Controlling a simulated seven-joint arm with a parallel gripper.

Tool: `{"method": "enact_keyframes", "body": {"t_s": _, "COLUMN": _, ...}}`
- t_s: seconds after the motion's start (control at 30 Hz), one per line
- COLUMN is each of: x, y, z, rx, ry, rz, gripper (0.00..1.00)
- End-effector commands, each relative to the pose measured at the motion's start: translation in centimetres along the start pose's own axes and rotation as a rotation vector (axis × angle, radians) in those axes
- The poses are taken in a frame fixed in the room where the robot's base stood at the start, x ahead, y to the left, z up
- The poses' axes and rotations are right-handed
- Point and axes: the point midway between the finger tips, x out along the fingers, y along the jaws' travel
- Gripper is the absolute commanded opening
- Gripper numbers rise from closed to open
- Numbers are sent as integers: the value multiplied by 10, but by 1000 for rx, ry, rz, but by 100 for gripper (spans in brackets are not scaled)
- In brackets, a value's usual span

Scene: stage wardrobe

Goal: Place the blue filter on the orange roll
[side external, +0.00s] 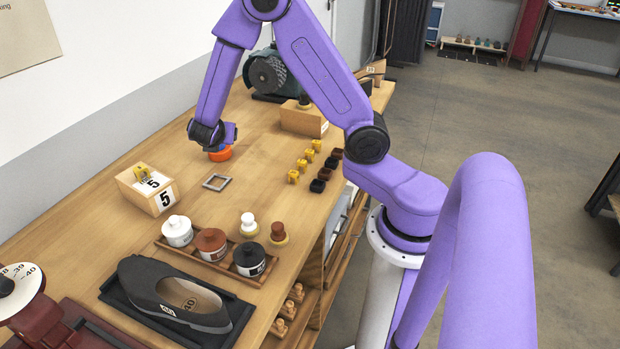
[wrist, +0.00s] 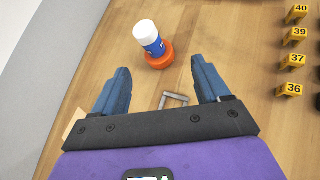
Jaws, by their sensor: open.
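The blue filter (wrist: 153,45), a blue cylinder with a white top end, shows in the wrist view. Its lower end meets the orange roll (wrist: 160,61), a low orange ring on the wooden bench. It looks upright on or in the ring; I cannot tell which. The orange roll also shows in the side view (side external: 221,155), under my gripper (side external: 226,139), where my wrist and fingers mostly hide the filter. In the wrist view my gripper (wrist: 161,75) has its blue fingers wide apart with nothing between them. The filter and roll lie beyond the fingertips.
A grey square frame (side external: 216,182) lies flat near the roll. A wooden block marked 5 (side external: 148,188) stands to its left. Yellow numbered markers (side external: 303,165) stand along the right edge.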

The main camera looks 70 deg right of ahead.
Motion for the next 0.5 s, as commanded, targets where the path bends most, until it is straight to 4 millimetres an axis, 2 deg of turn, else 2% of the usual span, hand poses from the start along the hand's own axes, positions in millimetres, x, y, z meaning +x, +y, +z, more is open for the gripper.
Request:
{"method": "enact_keyframes", "body": {"t_s": 0.03, "x": -19, "y": -6, "z": 0, "rx": 70, "ry": 34, "rz": -7, "gripper": 75}}
{"method": "enact_keyframes", "body": {"t_s": 0.27, "x": -97, "y": -56, "z": -18, "rx": 369, "ry": 245, "rz": -112, "gripper": 75}}
{"method": "enact_keyframes", "body": {"t_s": 0.5, "x": -180, "y": -122, "z": -46, "rx": 610, "ry": 525, "rz": -279, "gripper": 75}}
